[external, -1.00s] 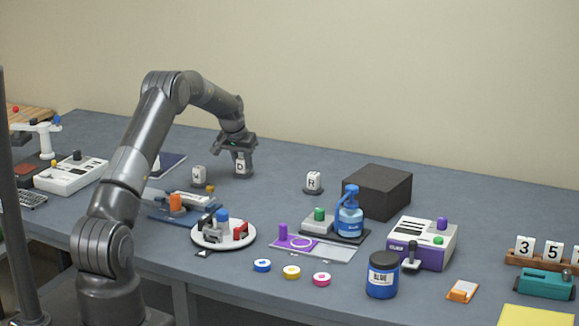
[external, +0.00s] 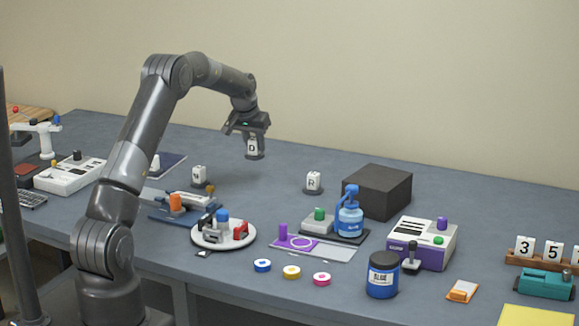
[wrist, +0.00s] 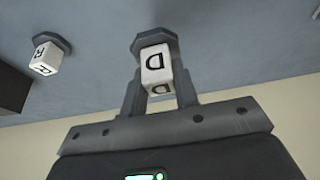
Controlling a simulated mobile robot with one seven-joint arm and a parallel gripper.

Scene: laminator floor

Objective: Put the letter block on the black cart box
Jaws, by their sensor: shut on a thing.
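A white letter block marked D (external: 253,147) on a dark base is held by my gripper (external: 252,148), raised above the table. It also shows between the fingers in the wrist view (wrist: 156,65), where my gripper (wrist: 158,85) is shut on it. The black cart box (external: 377,190) stands on the table to the right of my gripper, and its edge shows at the far left of the wrist view (wrist: 12,90). A second letter block, marked R (external: 313,181), stands on its own base between my gripper and the box; it is also in the wrist view (wrist: 44,60).
Another white block (external: 199,175) stands left of my gripper. A blue pump bottle (external: 349,217) is just in front of the black box. A white round plate (external: 223,235) with small items, a blue jar (external: 382,275) and a white-purple machine (external: 423,243) are nearer the front edge.

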